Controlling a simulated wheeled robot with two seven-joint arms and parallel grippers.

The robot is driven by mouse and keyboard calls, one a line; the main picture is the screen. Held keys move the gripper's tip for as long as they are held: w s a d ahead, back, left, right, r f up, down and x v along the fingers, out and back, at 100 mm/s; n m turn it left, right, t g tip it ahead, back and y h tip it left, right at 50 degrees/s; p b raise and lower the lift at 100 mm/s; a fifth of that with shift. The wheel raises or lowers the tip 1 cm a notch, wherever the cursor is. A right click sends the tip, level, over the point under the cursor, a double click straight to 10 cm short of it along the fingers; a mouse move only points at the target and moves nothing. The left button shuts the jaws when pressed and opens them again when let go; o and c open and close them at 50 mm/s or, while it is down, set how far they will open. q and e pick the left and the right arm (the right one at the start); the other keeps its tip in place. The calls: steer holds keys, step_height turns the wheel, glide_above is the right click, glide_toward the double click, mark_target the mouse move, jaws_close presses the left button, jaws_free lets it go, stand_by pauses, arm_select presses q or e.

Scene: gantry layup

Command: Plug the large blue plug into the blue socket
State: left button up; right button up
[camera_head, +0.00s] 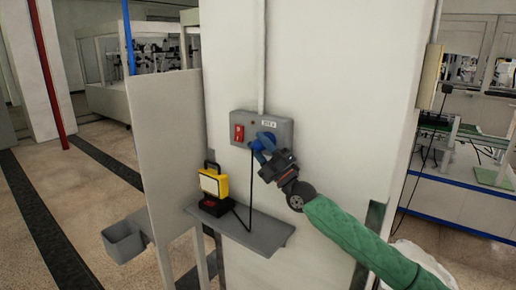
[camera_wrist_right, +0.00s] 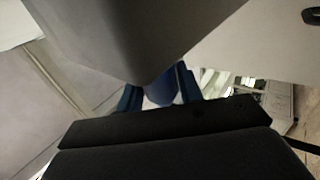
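The grey socket box (camera_head: 262,128) is on the white column, with a red switch on its left. The blue socket is at its lower right, mostly hidden by my right gripper (camera_head: 264,145). A blue rounded piece between the fingers, seemingly the large blue plug (camera_wrist_right: 162,90), is against or very close to the box. I cannot tell how far it is in. My right gripper also shows in the wrist view (camera_wrist_right: 160,95), a blue finger on each side of the blue piece. Whether they press on it is unclear. My left gripper is not in view.
A black cable (camera_head: 251,190) hangs from near the fingers to a yellow work lamp (camera_head: 213,182) on a grey shelf (camera_head: 262,235). A pale panel (camera_head: 168,150) stands left of the column. A grey bin (camera_head: 123,240) hangs low at left.

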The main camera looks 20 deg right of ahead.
steer(key=o, duration=0.5)
steer(key=shift+c, duration=0.2)
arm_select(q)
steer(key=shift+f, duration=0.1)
arm_select(e)
steer(key=shift+d+f, duration=0.1)
steer(key=shift+f, duration=0.05)
arm_select(q)
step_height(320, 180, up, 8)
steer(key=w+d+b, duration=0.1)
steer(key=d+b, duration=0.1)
steer(key=b, duration=0.1)
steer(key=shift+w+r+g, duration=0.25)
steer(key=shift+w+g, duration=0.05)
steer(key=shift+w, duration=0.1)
arm_select(e)
steer(key=v, duration=0.7)
steer(key=shift+s, duration=0.2)
steer(key=shift+d+f, duration=0.1)
steer(key=shift+d, duration=0.05)
